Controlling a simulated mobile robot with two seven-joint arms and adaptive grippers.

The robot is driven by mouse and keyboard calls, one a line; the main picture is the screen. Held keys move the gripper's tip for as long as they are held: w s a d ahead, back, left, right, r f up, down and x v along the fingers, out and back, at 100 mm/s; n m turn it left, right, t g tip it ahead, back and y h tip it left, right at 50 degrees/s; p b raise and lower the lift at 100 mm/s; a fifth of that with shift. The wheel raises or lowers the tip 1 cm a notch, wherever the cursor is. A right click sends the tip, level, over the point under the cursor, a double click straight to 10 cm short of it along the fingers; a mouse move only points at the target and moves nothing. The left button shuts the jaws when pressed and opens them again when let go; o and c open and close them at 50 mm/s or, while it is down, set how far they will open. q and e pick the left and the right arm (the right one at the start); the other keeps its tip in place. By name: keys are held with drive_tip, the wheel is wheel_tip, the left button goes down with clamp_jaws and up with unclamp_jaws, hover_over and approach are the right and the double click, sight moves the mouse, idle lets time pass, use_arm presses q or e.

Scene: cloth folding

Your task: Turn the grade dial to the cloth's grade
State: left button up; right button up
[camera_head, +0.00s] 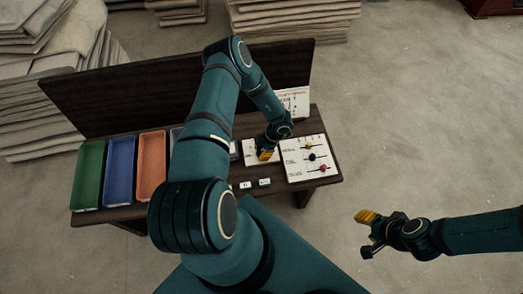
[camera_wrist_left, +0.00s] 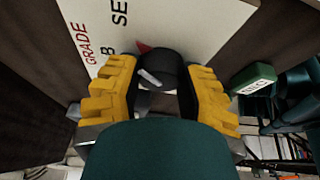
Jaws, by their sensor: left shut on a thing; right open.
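The grade dial (camera_wrist_left: 158,68) is a dark round knob with a pale mark on top, in the left wrist view. It sits on a white panel (camera_wrist_left: 190,18) printed with GRADE in red and the letters B and SE; a small red mark shows beside the knob. My left gripper (camera_wrist_left: 160,92) has its yellow fingers on either side of the dial, shut on it. In the head view my left gripper (camera_head: 265,154) covers the dial from above. My right gripper (camera_head: 370,232) is open and empty, off the bench to the right. I cannot make out a cloth being graded.
A white board (camera_head: 294,170) with several coloured knobs lies right of my left gripper. Green (camera_head: 88,173), blue (camera_head: 119,168) and orange (camera_head: 151,160) trays stand at left. Two small labelled blocks (camera_head: 264,182) lie at the bench's front. Piles of folded sheets (camera_head: 293,18) stand behind.

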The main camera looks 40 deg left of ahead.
use_arm(q)
drive_tip(key=shift+s+f+m, duration=0.15)
drive_tip(key=shift+s+m, duration=0.15)
drive_tip(key=shift+m, duration=0.3)
drive_tip(key=o, duration=1.2)
drive_tip(key=shift+w, duration=0.15)
drive_tip(key=shift+w+r, duration=0.1)
drive_tip(key=shift+r, duration=0.15)
drive_tip(key=v, duration=1.1)
drive_tip(key=shift+d+r, duration=0.3)
